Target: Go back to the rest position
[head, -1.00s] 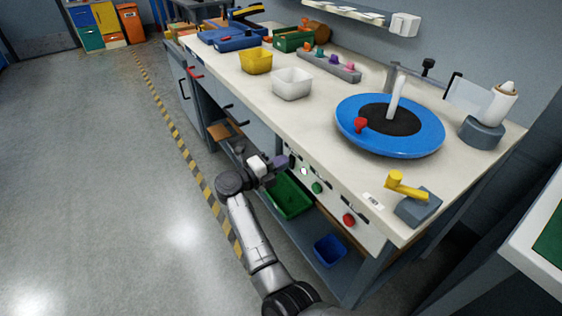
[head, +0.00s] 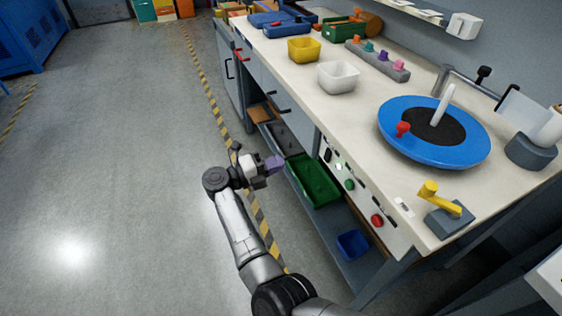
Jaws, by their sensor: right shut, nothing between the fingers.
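My right arm comes in from the bottom of the head view. Its right gripper (head: 275,163), with purple-grey fingers, is shut and empty. It hangs over the floor in front of the workbench (head: 372,112), left of the bench's control panel (head: 362,190) in the picture. It appears apart from the panel. My left gripper is out of view.
On the bench are a blue round turntable (head: 470,155), a yellow lever (head: 436,195), a white bin (head: 338,77) and a yellow bin (head: 304,49). A green crate (head: 315,183) and a blue bin (head: 352,243) sit below. The floor (head: 110,160) at left is clear.

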